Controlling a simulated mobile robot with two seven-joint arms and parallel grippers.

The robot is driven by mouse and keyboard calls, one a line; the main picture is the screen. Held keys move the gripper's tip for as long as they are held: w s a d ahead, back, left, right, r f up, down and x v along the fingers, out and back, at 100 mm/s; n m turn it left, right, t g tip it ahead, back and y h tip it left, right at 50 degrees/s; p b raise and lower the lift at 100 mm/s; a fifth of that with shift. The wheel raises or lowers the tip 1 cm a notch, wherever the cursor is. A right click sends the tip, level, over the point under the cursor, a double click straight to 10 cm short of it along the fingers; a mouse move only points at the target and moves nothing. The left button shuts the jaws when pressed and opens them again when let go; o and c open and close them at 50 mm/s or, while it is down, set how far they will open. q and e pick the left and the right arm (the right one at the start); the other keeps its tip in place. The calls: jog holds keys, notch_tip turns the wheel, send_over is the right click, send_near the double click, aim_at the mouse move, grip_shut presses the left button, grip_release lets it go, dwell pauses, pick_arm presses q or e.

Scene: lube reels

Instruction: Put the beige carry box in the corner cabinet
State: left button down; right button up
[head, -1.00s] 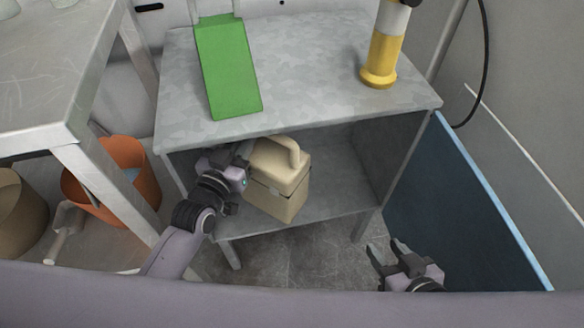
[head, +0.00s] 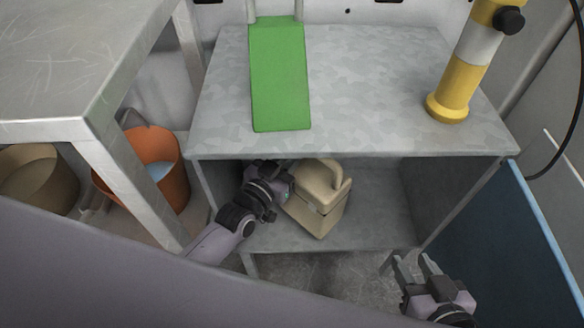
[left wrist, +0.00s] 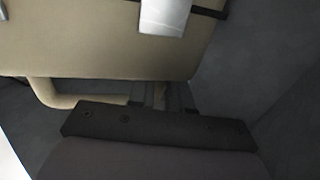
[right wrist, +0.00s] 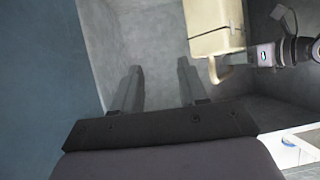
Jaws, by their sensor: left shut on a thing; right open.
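The beige carry box (head: 322,212), with a handle on its lid, is within the open front of the grey corner cabinet (head: 370,90), at the lower shelf. I cannot tell whether its base touches the shelf. My left gripper (head: 286,186) is shut on the box near its handle, coming from the left. The left wrist view shows the box side (left wrist: 90,45) and a white latch close up. My right gripper (head: 412,262) is open and empty, in front of the cabinet's lower right. The right wrist view shows its parted fingers (right wrist: 157,80) and the box (right wrist: 210,25) beyond.
A green ramp-shaped thing (head: 280,85) and a yellow-and-white cylinder (head: 462,75) stand on the cabinet top. A metal table (head: 90,60) and an orange bucket (head: 165,165) are at left. A blue panel (head: 500,240) stands at right. The shelf right of the box is free.

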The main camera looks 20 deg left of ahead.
pick_arm(q)
notch_tip(320, 180, down, 3)
jog(key=shift+r+b, duration=0.15)
jog(key=shift+b, duration=0.45)
jog(key=shift+f, duration=0.3)
jog(key=c, duration=1.1)
grip_release()
jog(key=shift+f, duration=0.1)
pick_arm(e)
jog(key=shift+w+a+y, duration=0.25)
jog(key=shift+a+y, duration=0.05)
jog(key=shift+a, duration=0.2)
pick_arm(q)
jog(key=shift+o, duration=0.2)
